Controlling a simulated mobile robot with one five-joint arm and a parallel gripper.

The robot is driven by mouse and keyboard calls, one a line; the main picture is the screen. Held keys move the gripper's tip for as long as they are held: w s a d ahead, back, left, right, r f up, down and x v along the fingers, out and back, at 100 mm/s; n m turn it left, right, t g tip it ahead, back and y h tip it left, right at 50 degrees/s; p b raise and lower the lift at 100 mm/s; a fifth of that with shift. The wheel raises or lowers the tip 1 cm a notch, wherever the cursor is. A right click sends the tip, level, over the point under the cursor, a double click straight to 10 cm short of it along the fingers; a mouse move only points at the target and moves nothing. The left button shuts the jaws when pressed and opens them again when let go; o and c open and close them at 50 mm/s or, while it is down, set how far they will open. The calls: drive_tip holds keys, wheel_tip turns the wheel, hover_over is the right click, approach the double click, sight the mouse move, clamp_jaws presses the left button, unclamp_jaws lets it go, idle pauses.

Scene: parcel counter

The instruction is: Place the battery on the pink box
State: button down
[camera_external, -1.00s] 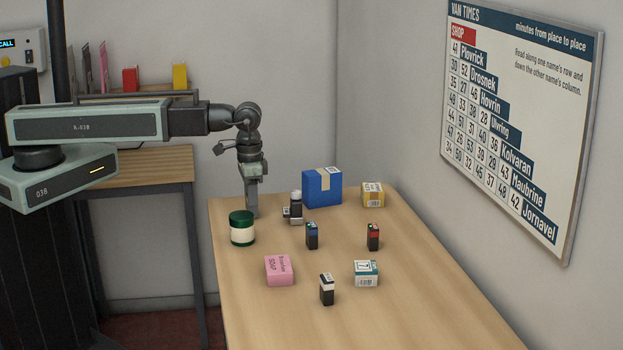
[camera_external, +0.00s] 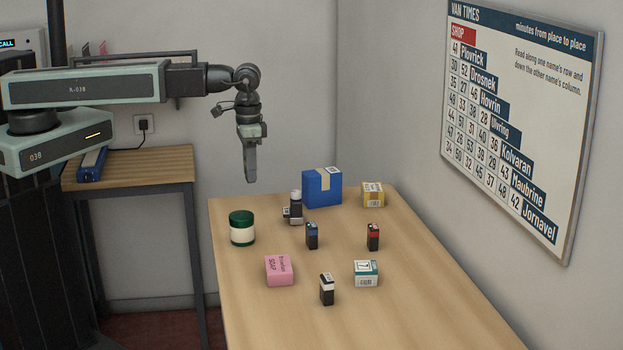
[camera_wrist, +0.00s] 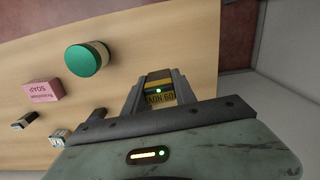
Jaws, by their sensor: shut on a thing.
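My gripper (camera_external: 250,178) is raised above the table's back left edge, behind the green-lidded jar. In the wrist view its fingers (camera_wrist: 158,85) are shut on a small dark block with yellow bands and lettering, which looks like a battery (camera_wrist: 160,85). The fingers hide much of it, and it can hardly be made out in the external view. The pink box (camera_external: 279,270), marked SOAP, lies on the table toward the front left with its top bare. It also shows at the left of the wrist view (camera_wrist: 42,90).
The jar (camera_external: 242,228) stands between my gripper and the pink box. A teal-and-white box (camera_external: 366,273), blue box (camera_external: 322,188) and yellow box (camera_external: 372,194) stand farther right.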

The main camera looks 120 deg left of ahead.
drive_tip(key=shift+n, duration=0.5)
drive_tip(key=shift+d+f+n, duration=0.1)
drive_tip(key=shift+d+n, duration=0.15)
drive_tip(key=shift+n, duration=0.15)
drive_tip(key=w+d+f+m+b, duration=0.1)
drive_tip(key=w+d, duration=0.3)
drive_tip(key=d, duration=0.8)
drive_tip(key=w+d+m+b, duration=0.15)
drive_tip(key=w+d, duration=0.25)
drive_tip(key=d, duration=0.7)
hover_over(278, 264)
drive_tip(key=shift+s+d+f, duration=0.1)
drive_tip(key=shift+s+f, duration=0.15)
drive_tip(key=shift+f, duration=0.7)
drive_tip(key=f+b, duration=0.2)
drive_tip(key=b, duration=0.1)
drive_tip(key=f+b, duration=0.1)
drive_tip(key=f, duration=0.1)
drive_tip(key=shift+w, duration=0.3)
drive_tip(key=c, duration=1)
unclamp_jaws()
drive_tip(key=shift+r, duration=0.1)
